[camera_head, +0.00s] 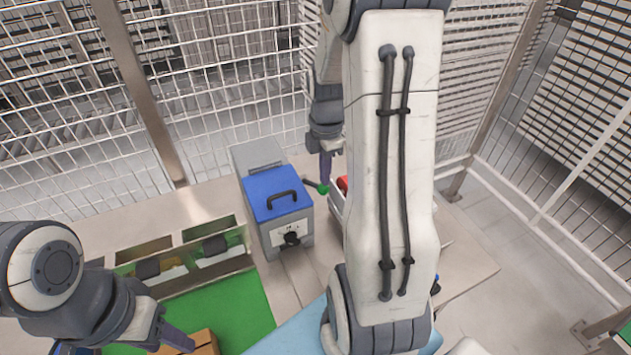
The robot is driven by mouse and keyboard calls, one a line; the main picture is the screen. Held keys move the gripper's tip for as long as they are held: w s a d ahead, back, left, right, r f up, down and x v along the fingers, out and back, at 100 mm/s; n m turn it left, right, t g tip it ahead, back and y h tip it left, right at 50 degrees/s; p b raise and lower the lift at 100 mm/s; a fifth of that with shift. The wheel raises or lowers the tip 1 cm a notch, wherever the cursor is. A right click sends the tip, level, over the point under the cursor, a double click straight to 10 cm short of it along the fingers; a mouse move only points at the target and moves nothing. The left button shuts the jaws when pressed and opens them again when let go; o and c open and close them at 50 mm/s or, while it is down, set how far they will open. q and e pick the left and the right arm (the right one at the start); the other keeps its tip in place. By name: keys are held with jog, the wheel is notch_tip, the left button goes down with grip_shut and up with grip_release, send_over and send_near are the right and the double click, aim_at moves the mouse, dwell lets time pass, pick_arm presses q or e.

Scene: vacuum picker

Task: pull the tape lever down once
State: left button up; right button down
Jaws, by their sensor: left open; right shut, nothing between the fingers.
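The tape machine (275,222) is a grey box with a blue lid and a black handle on top. Its tape lever (322,188), a short dark rod with a green knob, sticks out at the machine's right side. My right gripper (326,174) points down, shut and empty, with its fingertips right at the green knob; I cannot tell whether they touch it. My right arm hides much of the area to the right of the lever. My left gripper (165,335) is open at the lower left, beside a cardboard box (201,343).
A green mat (235,305) lies at the front left, with a row of metal bins (178,262) behind it. A white crate with red contents (342,186) is partly hidden behind my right arm. Wire mesh fencing (240,85) closes off the back and right.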

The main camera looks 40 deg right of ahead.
jog(key=shift+w+f+b, duration=0.1)
jog(key=shift+f+b, duration=0.8)
jog(key=shift+f, duration=0.45)
jog(key=shift+s+a+f+b, duration=0.1)
jog(key=shift+s+f+b, duration=0.4)
jog(key=shift+f, duration=0.25)
jog(key=shift+s+a+f+b, duration=0.1)
jog(key=shift+s+f+b, duration=0.25)
jog(key=shift+f+b, duration=0.3)
jog(key=shift+f, duration=0.2)
jog(key=shift+s+a+f+b, duration=0.1)
jog(key=shift+s+f+b, duration=0.2)
jog(key=shift+f+b, duration=0.4)
jog(key=shift+s+a+f+b, duration=0.1)
jog(key=shift+s+f+b, duration=0.25)
jog(key=shift+f, duration=0.55)
jog(key=shift+w, duration=0.1)
